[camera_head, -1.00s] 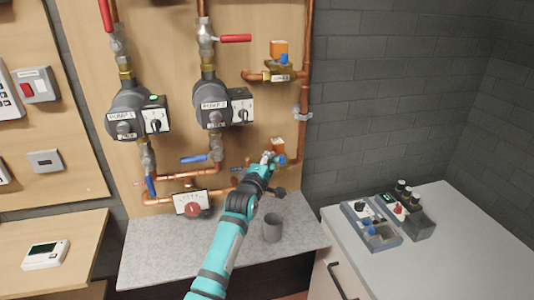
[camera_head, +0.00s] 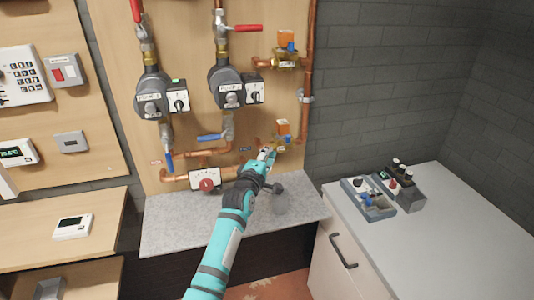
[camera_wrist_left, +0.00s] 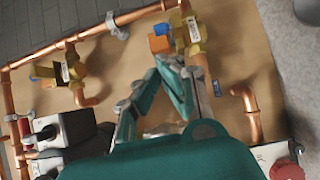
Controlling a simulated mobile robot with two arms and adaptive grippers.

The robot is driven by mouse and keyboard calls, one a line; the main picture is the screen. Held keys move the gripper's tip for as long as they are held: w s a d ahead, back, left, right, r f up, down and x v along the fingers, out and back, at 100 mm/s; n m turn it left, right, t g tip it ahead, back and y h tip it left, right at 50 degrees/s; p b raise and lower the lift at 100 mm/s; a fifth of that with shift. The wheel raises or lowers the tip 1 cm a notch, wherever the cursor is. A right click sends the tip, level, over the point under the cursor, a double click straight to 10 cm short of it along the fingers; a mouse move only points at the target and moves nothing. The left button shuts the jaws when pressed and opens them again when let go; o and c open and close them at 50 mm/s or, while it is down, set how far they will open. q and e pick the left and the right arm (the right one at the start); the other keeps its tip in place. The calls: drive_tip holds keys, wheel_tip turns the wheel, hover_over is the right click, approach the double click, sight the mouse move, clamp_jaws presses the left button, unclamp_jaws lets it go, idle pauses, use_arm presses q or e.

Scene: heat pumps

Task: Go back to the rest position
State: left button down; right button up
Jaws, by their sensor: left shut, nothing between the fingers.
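My left arm reaches up from the bottom of the head view. Its teal gripper (camera_head: 267,154) is shut and empty, just below and left of the lower valve with the orange cap (camera_head: 282,127). Whether it touches the valve or pipe is unclear. In the left wrist view the gripper's fingers (camera_wrist_left: 160,72) lie close together in front of the wooden panel, near the orange cap (camera_wrist_left: 159,43) and the brass valve (camera_wrist_left: 187,35). My right gripper is not in view.
Pump units (camera_head: 152,95) and copper pipes (camera_head: 305,60) cover the panel. A white counter (camera_head: 440,240) at right holds small devices (camera_head: 368,199).

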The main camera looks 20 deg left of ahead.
use_arm(q)
drive_tip(key=s+d+f+m+g, duration=0.1)
drive_tip(key=s+f+m+g, duration=0.35)
drive_tip(key=s+f, duration=0.5)
drive_tip(key=s+d+f+m+g, duration=0.1)
drive_tip(key=s+f+m+g, duration=0.2)
drive_tip(key=s+f+m, duration=0.65)
drive_tip(key=s+m+g, duration=0.6)
drive_tip(key=s+g, duration=0.1)
drive_tip(key=s, duration=2.3)
wheel_tip(320, 180, down, 28)
drive_tip(key=s+g+b, duration=0.1)
drive_tip(key=s+a+f+g, duration=0.1)
drive_tip(key=s+a+f, duration=0.2)
drive_tip(key=s+f, duration=1.3)
drive_tip(key=shift+s+f+b, duration=0.25)
drive_tip(key=shift+s+b, duration=0.15)
drive_tip(key=shift+b, duration=0.05)
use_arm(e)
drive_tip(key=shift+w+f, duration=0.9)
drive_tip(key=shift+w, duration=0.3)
